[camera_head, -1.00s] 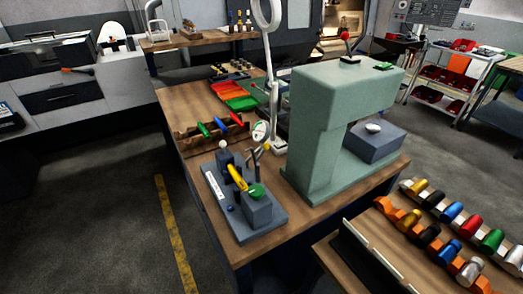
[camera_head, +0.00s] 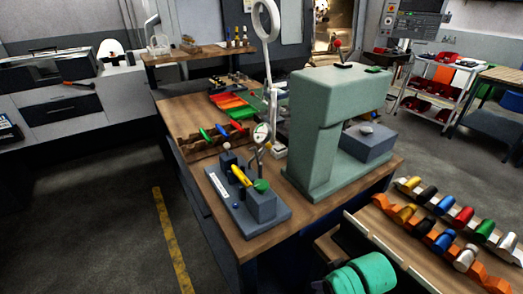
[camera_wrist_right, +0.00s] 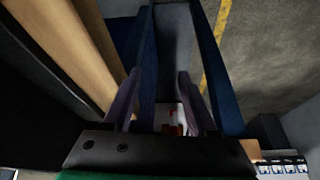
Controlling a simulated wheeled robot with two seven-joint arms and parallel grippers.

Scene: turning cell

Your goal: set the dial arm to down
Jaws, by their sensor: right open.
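The grey fixture (camera_head: 232,213) sits on the near left corner of the wooden bench. A small round white dial (camera_head: 261,133) stands above its right block, on a thin grey arm (camera_head: 260,158). The dial is up, above the green knob (camera_head: 261,185). A yellow bar (camera_head: 241,175) lies tilted on the fixture. The fine joint of the arm is too small to tell. My right gripper (camera_wrist_right: 159,75) shows in the right wrist view with its two fingers apart and nothing between them. My left gripper is not in view.
A large green press (camera_head: 325,130) stands right of the fixture. A ring lamp (camera_head: 266,20) rises behind it. A lower table (camera_head: 408,228) with coloured cylinders is at the right. Dark floor (camera_head: 100,215) with a yellow line (camera_head: 172,240) is open at the left.

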